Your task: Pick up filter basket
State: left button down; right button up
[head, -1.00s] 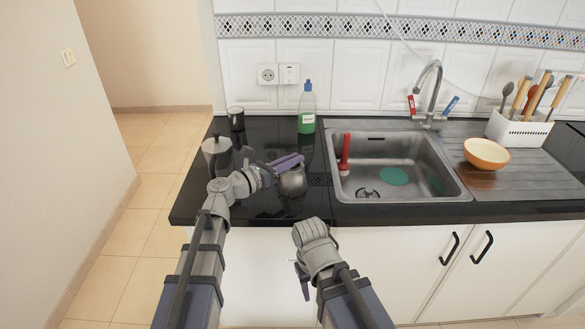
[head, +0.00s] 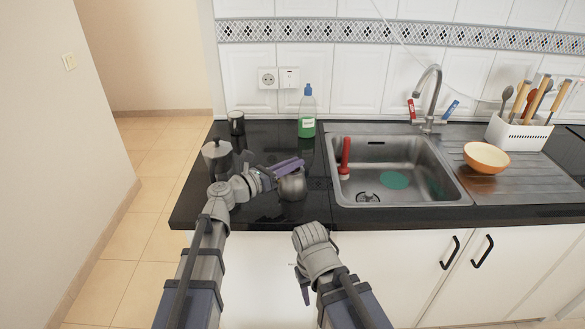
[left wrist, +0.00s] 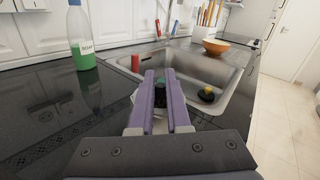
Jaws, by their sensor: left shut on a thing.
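My left gripper (head: 289,167) reaches in from the left, its purple fingers just above a small grey metal pot (head: 292,187) on the black counter. In the left wrist view, the fingers (left wrist: 160,97) are close together, with something small and dark between them. I take this to be the filter basket, but its shape is mostly hidden by the fingers. A metal moka pot part (head: 216,156) with a dark handle stands left of the gripper. My right gripper (head: 304,288) hangs low in front of the white cabinet, mostly hidden by its own wrist.
A green soap bottle (head: 307,114) and a dark mug (head: 236,122) stand at the back. An orange bowl (head: 487,157) and utensil holder (head: 517,134) stand farther right.

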pick_arm(q)
jog(key=shift+r+p, duration=0.3)
notch_tip(320, 180, up, 9)
jog(key=p, duration=0.9)
jog(key=shift+r, duration=0.15)
dwell(0.6)
